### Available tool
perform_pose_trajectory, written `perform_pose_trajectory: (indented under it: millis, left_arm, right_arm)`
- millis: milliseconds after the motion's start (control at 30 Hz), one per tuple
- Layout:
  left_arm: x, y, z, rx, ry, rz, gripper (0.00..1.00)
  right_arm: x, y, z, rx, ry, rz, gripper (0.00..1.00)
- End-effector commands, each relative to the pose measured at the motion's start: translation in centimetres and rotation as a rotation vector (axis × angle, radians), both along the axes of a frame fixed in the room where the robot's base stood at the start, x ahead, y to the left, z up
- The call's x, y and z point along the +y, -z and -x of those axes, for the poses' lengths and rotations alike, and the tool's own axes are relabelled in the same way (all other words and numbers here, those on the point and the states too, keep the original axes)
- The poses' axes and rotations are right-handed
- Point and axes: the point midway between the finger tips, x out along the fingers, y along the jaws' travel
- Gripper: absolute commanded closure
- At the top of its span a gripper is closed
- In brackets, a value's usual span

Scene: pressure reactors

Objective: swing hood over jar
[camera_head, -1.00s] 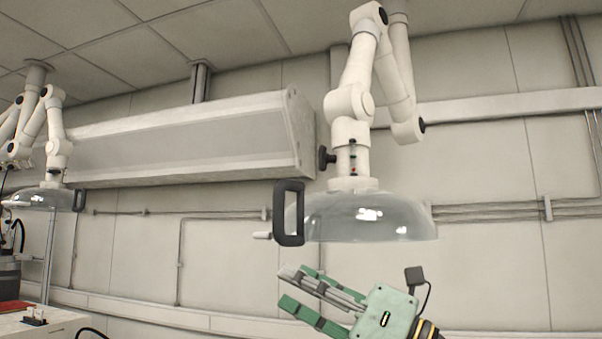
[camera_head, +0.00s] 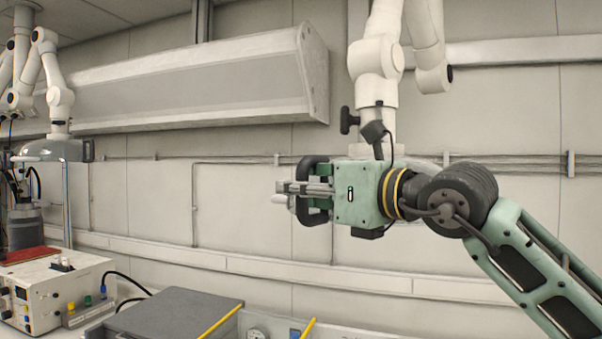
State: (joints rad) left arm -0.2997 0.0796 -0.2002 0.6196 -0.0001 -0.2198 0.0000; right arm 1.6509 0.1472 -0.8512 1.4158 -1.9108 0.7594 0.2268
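The near hood hangs from a white jointed arm (camera_head: 378,70). Its clear dome (camera_head: 425,160) is mostly hidden behind my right gripper and forearm. The hood's black loop handle (camera_head: 311,163) shows at the dome's left side. My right gripper (camera_head: 285,190) is level with this handle, fingers pointing left across it. The frame does not show whether the fingers are closed on the handle or only in front of it. My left gripper is not in view. No jar is clearly visible under the near hood.
A second hood (camera_head: 55,150) hangs at far left above a dark vessel (camera_head: 22,228). A white instrument box (camera_head: 50,285), a grey flat-topped unit (camera_head: 165,315) and cables stand at lower left. A long wall cabinet (camera_head: 200,80) spans the back wall.

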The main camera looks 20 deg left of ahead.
Motion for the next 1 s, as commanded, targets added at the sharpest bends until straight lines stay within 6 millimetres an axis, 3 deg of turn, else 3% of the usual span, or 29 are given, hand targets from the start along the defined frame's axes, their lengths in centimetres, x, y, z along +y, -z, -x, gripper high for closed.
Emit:
perform_pose_trajectory:
  millis: [333,733,1000]
  left_arm:
    - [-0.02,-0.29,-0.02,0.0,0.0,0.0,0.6]
    - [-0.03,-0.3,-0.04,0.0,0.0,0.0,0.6]
    - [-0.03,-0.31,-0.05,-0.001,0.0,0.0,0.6]
  right_arm:
    - [0.51,0.05,-0.24,-0.001,0.0,0.0,0.64]
    - [0.48,0.03,-0.23,-0.001,-0.001,0.0,0.99]
    - [0.47,0.01,-0.22,-0.001,-0.001,-0.002,1.0]
